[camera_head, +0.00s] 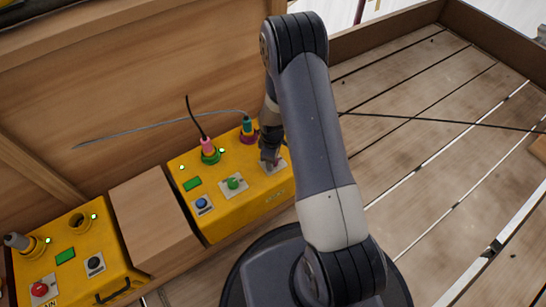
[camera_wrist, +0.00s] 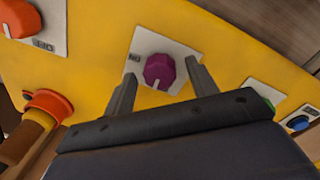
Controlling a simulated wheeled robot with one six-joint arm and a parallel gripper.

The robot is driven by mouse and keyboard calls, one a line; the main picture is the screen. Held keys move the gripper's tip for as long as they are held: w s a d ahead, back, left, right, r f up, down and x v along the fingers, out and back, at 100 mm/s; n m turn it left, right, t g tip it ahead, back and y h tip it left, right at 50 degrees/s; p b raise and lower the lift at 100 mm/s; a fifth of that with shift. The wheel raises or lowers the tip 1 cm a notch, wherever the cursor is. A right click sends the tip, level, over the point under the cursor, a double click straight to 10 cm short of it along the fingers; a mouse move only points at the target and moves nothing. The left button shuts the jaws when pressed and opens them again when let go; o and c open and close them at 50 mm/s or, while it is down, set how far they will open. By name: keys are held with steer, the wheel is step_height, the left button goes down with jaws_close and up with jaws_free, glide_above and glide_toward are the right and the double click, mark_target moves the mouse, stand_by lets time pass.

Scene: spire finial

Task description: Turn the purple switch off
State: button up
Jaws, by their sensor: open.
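The purple switch (camera_wrist: 160,71) is a round knob on a white plate, with a pale mark on its lower edge in the wrist view. My gripper (camera_wrist: 162,76) is open, with one finger on each side of the knob. I cannot tell whether the fingers touch it. In the head view, my gripper (camera_head: 271,161) is over the white plate (camera_head: 283,168) at the right part of the yellow panel (camera_head: 245,203), and it mostly hides the knob.
A green knob (camera_head: 233,183) and a blue button (camera_head: 201,203) lie to the left. A pink plug (camera_head: 207,146) and a teal plug (camera_head: 247,126) with cables stand behind. A wooden block (camera_head: 153,221) separates another yellow box (camera_head: 75,265).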

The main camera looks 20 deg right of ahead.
steer(key=shift+r, duration=0.1)
step_height(320, 180, up, 11)
steer(key=p, duration=0.3)
steer(key=shift+s+a+f+p, duration=0.15)
steer(key=shift+s+f+p, duration=0.05)
steer(key=shift+p, duration=0.15)
steer(key=f+b, duration=0.2)
steer(key=f, duration=0.3)
steer(key=f+b, duration=0.1)
steer(key=f, duration=0.4)
steer(key=shift+w+f+b, duration=0.2)
steer(key=shift+f+b, duration=0.2)
